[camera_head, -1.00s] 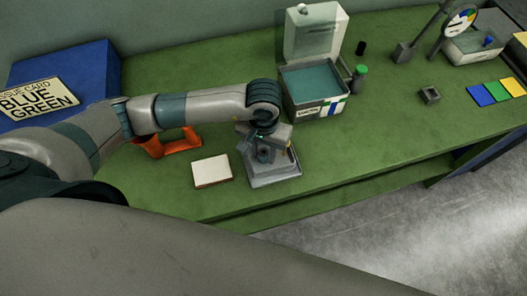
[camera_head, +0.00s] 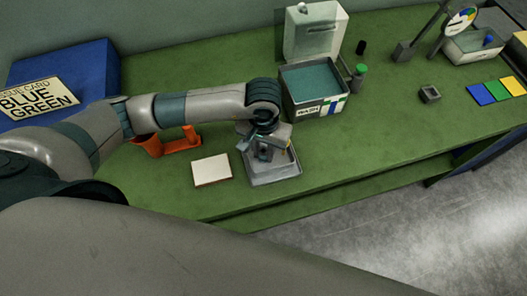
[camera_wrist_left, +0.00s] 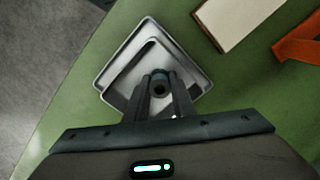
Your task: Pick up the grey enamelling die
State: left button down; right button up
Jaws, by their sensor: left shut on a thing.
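A small dark-grey round piece with a dark hole in its middle (camera_wrist_left: 159,86), which looks like the grey enamelling die, is between the fingers of my left gripper (camera_wrist_left: 162,98). The left gripper is shut on it, above the shallow grey metal tray (camera_wrist_left: 112,78). In the head view the left gripper (camera_head: 262,153) is over the same tray (camera_head: 272,179), near the bench's front edge, and the piece is mostly hidden there. I cannot tell whether the piece touches the tray. My right gripper is not in view.
A cream block (camera_head: 211,170) and an orange holder (camera_head: 180,143) stand left of the tray. Behind are an open wash box (camera_head: 318,107) and a green-capped bottle (camera_head: 358,78). A grey block with a hole (camera_head: 430,94) and coloured cards (camera_head: 497,91) lie right. The bench between is clear.

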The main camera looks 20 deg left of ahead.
aim_at(264, 152)
pick_arm(q)
jog(key=shift+r+b, duration=0.3)
jog(key=shift+r, duration=0.3)
notch_tip(264, 152, up, 8)
jog(key=b, duration=0.3)
jog(key=shift+r, duration=0.3)
jog(key=shift+s+d, duration=0.1)
jog(key=shift+s, duration=0.05)
